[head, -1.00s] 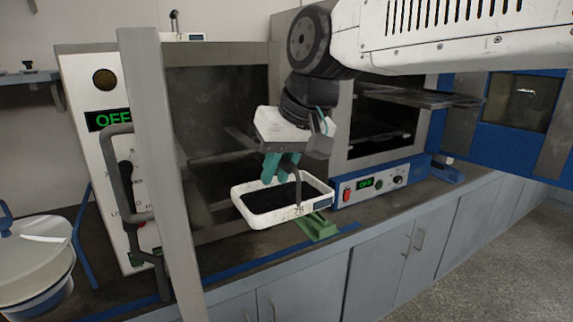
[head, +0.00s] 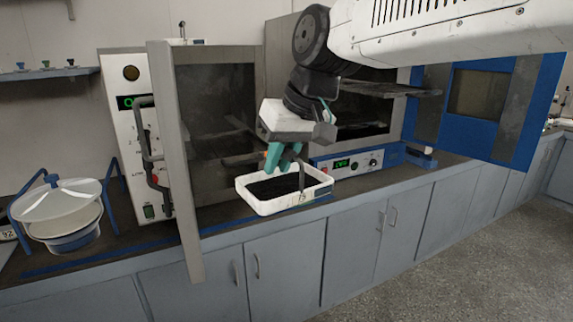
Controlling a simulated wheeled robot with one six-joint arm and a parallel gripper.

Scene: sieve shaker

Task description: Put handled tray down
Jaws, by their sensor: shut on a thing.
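The handled tray (head: 297,205) is a white, shallow, rectangular tray with dark granular contents. It shows in the head view, about level, at the counter's front side, before the two ovens. My gripper (head: 283,166) has teal fingers and points down over the tray's back part. It is shut on the tray; the exact grip point is hard to see. A thin dark upright piece stands at the tray's right part. I cannot tell whether the tray's underside touches the counter (head: 228,207) or hangs just above it.
The left oven's door (head: 172,150) stands open, its edge jutting past the counter front. The right oven's blue door (head: 527,110) is also open. A sieve stack with a pale lid (head: 60,195) stands on the left counter. A control panel (head: 350,163) lies behind the tray.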

